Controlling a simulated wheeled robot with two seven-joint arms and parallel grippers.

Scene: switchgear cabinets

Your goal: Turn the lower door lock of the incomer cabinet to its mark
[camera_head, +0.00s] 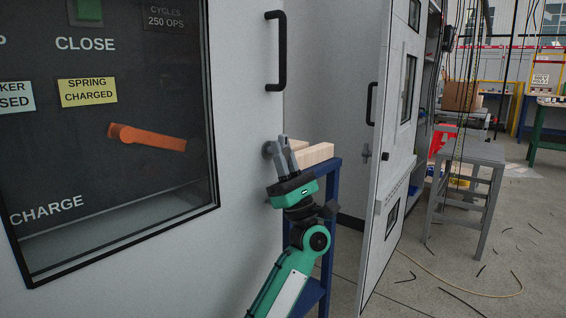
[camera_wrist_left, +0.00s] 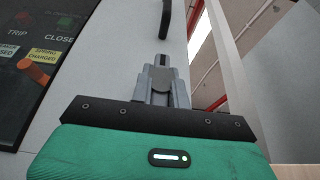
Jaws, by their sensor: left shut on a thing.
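The incomer cabinet door (camera_head: 245,120) fills the left of the head view, with a dark window panel in it. The lower door lock (camera_head: 267,149) is a small grey piece near the door's right edge, below the black door handle (camera_head: 281,52). My left gripper (camera_head: 283,149) comes up from below and is shut on the lock. In the left wrist view its fingers (camera_wrist_left: 163,78) close around a small grey part. The fingers hide most of the lock, and I cannot make out its mark or its angle. My right gripper is not in view.
A blue stand (camera_head: 331,190) with wooden blocks (camera_head: 315,154) is close behind my left gripper. Another cabinet door (camera_head: 392,130) stands open to the right. A grey table (camera_head: 468,155) stands beyond it. Cables lie on the open floor at right.

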